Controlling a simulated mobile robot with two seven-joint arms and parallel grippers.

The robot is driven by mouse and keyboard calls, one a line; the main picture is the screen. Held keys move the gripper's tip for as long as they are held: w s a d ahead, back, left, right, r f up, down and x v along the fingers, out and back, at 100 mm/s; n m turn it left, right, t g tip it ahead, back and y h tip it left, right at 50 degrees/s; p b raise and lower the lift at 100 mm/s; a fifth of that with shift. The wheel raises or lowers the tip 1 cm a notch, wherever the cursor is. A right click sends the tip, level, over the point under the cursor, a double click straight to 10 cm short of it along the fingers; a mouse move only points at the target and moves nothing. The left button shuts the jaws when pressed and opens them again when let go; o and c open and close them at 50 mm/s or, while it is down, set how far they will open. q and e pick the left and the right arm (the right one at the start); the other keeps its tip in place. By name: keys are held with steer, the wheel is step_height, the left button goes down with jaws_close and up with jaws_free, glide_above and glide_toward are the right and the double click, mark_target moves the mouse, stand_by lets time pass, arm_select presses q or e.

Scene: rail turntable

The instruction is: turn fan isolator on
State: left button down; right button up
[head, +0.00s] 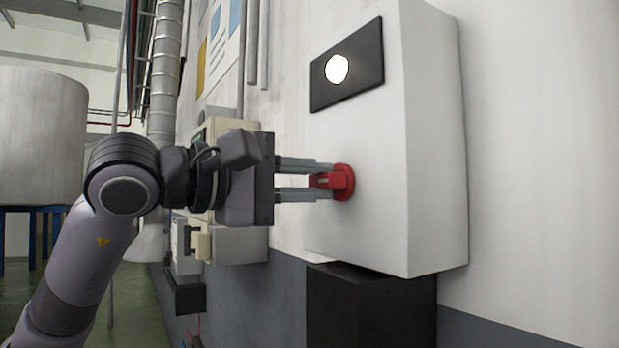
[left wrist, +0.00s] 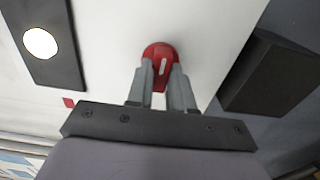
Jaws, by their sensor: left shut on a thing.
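The fan isolator is a white wall box (head: 400,130) with a red rotary knob (head: 345,182) low on its front face. My left gripper (head: 325,181) reaches in from the left, its two fingers one above the other and shut on the knob's handle. In the left wrist view the red knob (left wrist: 160,56) shows between the fingers (left wrist: 162,88), with a white mark on its handle. A round white lamp (head: 337,69) on a black plate above the knob looks lit; it also shows in the left wrist view (left wrist: 40,43). My right gripper is not in view.
A black box (head: 370,308) sits just under the isolator box. Other wall boxes (head: 238,243) and a duct (head: 165,70) stand behind my left arm. A large tank (head: 40,135) on blue legs is at the far left. The wall right of the isolator is bare.

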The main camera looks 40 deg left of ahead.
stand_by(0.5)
arm_select(q)
steer(key=c, duration=1)
jaws_free()
steer(key=b+v, duration=0.2)
steer(key=v, duration=0.5)
